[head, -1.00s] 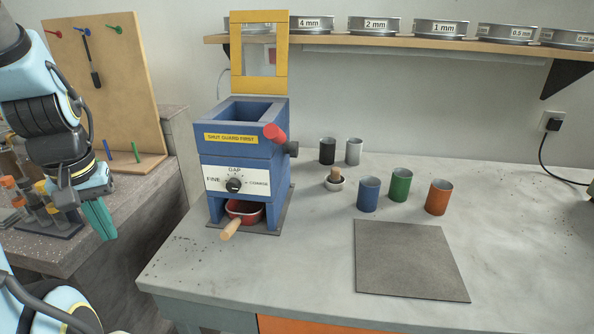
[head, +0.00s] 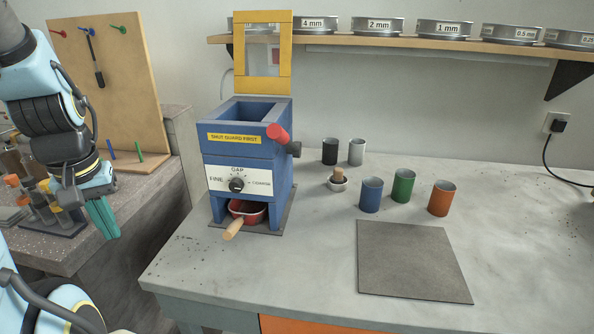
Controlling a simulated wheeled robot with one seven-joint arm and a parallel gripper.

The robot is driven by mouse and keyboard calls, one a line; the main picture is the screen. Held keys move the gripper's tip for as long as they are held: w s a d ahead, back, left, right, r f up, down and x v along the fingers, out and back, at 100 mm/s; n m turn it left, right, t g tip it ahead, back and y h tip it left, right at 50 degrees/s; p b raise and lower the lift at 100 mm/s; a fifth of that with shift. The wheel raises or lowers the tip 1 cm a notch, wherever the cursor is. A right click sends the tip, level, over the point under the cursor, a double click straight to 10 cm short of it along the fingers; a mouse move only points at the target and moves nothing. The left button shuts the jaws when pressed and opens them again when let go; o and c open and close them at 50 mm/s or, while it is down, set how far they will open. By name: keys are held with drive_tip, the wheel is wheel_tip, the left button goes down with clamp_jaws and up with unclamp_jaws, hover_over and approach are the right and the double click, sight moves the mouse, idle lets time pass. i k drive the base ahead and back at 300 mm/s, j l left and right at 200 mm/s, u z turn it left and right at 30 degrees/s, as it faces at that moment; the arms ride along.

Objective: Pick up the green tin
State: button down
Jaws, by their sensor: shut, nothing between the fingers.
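The green tin (head: 403,187) stands upright on the concrete bench (head: 310,272), between the blue tin (head: 371,196) and the orange tin (head: 441,199). It appears open at the top and nothing covers it. My gripper (head: 107,232) hangs at the left of the view, pointing down, with its teal fingers shut and empty. It is off the left side of the bench, far from the green tin.
A blue crusher (head: 245,150) with a raised yellow guard stands between my gripper and the tins. A grey mat (head: 412,262) lies in front, empty.

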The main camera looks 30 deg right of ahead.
sight(403, 184)
drive_tip(key=k+l, duration=0.9)
drive_tip(key=l, duration=0.15)
drive_tip(key=k+l+u, duration=0.1)
drive_tip(key=l, duration=0.3)
drive_tip(key=i+l, duration=0.05)
